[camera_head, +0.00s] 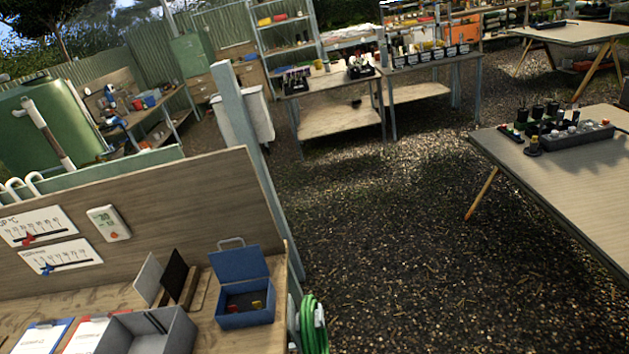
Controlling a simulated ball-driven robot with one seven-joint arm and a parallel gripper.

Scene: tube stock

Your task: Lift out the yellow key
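An open blue box (243,317) stands on the wooden bench at the lower left, with its lid (240,264) tipped up at the back. Inside it are small coloured items, a yellow one (257,305) on the right and a red one beside it. They are too small to tell whether the yellow one is a key. My gripper does not show in this view, so its state is hidden.
A grey open tray (165,335) stands left of the box. A post (245,125) rises behind the bench's backboard, and a coiled green hose (313,325) hangs at its right end. A table (560,178) with a rack stands at right. Gravel between is clear.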

